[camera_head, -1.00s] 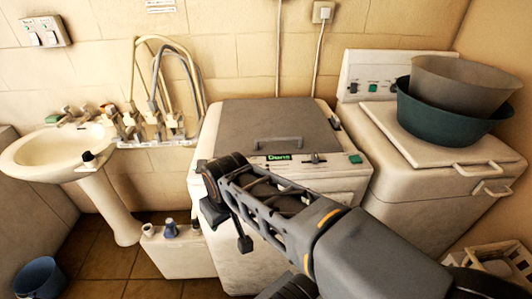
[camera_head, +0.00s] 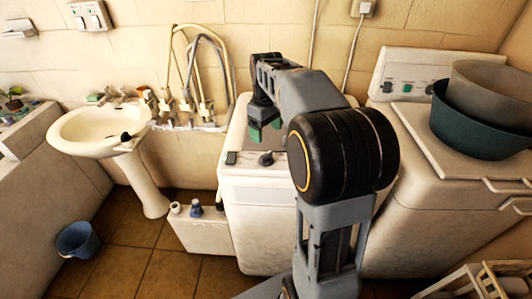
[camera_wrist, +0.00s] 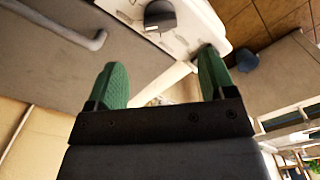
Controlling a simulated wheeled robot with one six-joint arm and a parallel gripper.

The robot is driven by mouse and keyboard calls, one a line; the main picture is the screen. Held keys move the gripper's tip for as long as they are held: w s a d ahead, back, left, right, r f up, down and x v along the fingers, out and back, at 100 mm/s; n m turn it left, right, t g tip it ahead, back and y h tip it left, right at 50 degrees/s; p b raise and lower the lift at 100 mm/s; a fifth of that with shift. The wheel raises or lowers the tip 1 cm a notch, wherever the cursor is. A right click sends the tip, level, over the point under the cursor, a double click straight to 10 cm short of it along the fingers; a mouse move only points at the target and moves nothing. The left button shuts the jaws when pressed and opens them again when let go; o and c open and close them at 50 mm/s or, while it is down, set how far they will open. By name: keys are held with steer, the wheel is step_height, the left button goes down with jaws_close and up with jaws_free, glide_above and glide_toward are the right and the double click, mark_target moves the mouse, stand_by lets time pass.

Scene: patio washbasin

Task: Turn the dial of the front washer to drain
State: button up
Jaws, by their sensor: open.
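The front washer (camera_head: 265,205) is white with a grey lid and stands in the middle of the head view, partly hidden behind my arm. My gripper (camera_head: 264,130) is open and empty over the lid, just behind the dial in the picture, with green fingertips pointing down. In the wrist view, a dark round knob (camera_wrist: 160,15) on the white panel lies beyond the gap between the open fingers (camera_wrist: 160,82), apart from them. The dial's setting is not readable.
A second washer (camera_head: 440,190) stands at the right with a green tub (camera_head: 480,130) on it. A washbasin (camera_head: 98,128) with hoses and taps is at the left. A white container (camera_head: 205,232) stands beside the front washer, and a blue bucket (camera_head: 77,238) is on the floor.

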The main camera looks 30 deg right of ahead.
mark_target(266, 154)
step_height(266, 154, down, 10)
steer(key=shift+r, duration=0.25)
stand_by(0.3)
steer(key=c, duration=0.9)
steer(key=shift+c, duration=0.2)
steer(key=shift+m, duration=0.3)
steer(key=m, duration=0.3)
steer(key=shift+m, duration=2.4)
